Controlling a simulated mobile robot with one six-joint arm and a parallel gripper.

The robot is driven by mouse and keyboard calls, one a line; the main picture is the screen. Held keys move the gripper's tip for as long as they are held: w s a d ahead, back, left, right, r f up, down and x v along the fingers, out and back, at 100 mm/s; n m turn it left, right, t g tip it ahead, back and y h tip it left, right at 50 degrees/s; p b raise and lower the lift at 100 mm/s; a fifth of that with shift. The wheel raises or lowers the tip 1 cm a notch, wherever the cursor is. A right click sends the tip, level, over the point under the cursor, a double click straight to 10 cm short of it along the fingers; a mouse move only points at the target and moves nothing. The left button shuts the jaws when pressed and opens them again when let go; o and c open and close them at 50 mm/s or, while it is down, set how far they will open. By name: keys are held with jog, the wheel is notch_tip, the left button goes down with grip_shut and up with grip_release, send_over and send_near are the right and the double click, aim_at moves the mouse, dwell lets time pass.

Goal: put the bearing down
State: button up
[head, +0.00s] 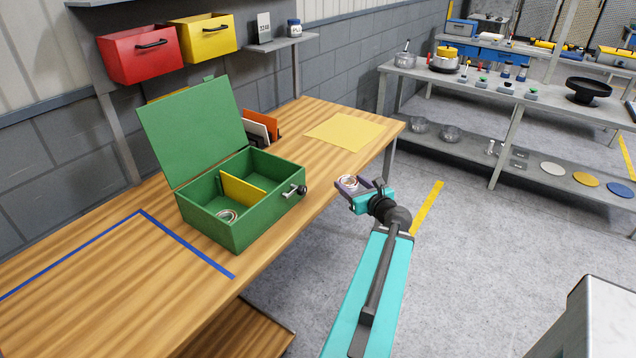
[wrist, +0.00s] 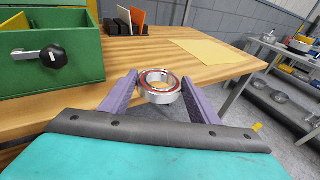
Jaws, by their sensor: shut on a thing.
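The bearing (wrist: 160,88) is a silver ring with a red-brown inner band. It sits between the purple fingers of my gripper (wrist: 160,93), which is shut on it. In the head view the bearing (head: 349,182) shows at the tip of my gripper (head: 354,186), by the front edge of the wooden table (head: 331,158). A second ring (head: 227,215) lies in the front left compartment of the open green box (head: 240,225). A yellow divider (head: 242,192) parts the box. The bearing's underside is hidden.
A yellow sheet (head: 341,132) lies flat at the table's far right end. Orange and white upright panels (head: 262,127) stand behind the box. Blue tape (head: 187,244) marks an area at the left. A black knob (wrist: 54,57) sticks out from the box's side.

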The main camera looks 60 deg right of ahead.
jog(key=shift+s+d+f+h, duration=0.3)
jog(key=shift+s+d+f, duration=0.1)
jog(key=shift+s+d, duration=0.2)
jog(key=shift+w+b, duration=0.1)
jog(key=shift+b, duration=0.25)
jog(key=shift+w+d+f+b, duration=0.2)
jog(key=shift+w+b, duration=0.15)
jog(key=shift+b, duration=0.25)
jog(key=shift+w+d+b, duration=0.15)
jog(key=shift+w+b, duration=0.6)
jog(key=shift+b, duration=0.35)
jog(key=w+d, duration=0.1)
jog(key=w, duration=0.2)
jog(key=w+p, duration=0.1)
jog(key=w, duration=0.3)
jog(key=w+d+p, duration=0.1)
jog(key=w, duration=0.2)
jog(key=shift+w+d+f, duration=0.3)
jog(key=shift+f, duration=0.1)
jog(key=shift+w, duration=0.1)
